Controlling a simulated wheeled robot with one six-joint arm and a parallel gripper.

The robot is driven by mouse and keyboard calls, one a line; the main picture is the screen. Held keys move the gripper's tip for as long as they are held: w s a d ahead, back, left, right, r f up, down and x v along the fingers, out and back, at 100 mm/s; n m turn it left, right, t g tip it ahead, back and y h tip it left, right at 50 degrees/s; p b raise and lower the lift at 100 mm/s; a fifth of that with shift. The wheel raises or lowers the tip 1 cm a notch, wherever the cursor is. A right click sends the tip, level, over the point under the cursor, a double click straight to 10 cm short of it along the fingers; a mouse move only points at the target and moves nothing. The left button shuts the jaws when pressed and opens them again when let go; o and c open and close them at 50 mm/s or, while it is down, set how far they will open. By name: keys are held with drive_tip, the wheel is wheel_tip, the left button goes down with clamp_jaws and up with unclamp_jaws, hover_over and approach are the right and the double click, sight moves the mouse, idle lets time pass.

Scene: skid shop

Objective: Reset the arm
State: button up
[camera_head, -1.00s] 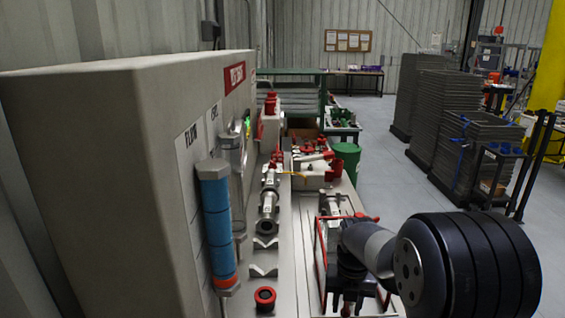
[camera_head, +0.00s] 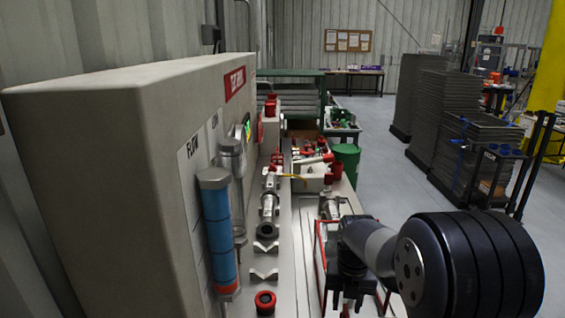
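My gripper (camera_head: 362,298) is at the lower right of the head view, at the end of my dark and grey arm, which fills the lower right corner. It hangs over the right part of the bench, by a red-edged frame (camera_head: 320,262). Its dark fingers point down and are partly cut off by the bottom of the picture. They look spread apart, with nothing seen between them.
A large beige cabinet (camera_head: 95,150) with a blue flow tube (camera_head: 219,235) stands at left. The grey bench (camera_head: 290,235) holds metal fittings (camera_head: 269,205) and a red ring (camera_head: 265,302). Stacked dark trays (camera_head: 478,150) stand at right. Floor between is clear.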

wheel_tip(320, 180, up, 5)
drive_tip(key=p, duration=0.3)
wheel_tip(320, 180, down, 8)
drive_tip(key=b, duration=0.6)
drive_tip(key=m+b, duration=0.1)
drive_tip(key=m, duration=0.3)
drive_tip(key=shift+r, duration=0.1)
drive_tip(key=m+b, duration=0.1)
drive_tip(key=m, duration=0.4)
wheel_tip(320, 180, up, 11)
drive_tip(key=s+m+p, duration=0.1)
drive_tip(key=s+p, duration=0.1)
drive_tip(key=p, duration=0.6)
drive_tip(key=shift+s, duration=0.15)
drive_tip(key=shift+s+r, duration=0.1)
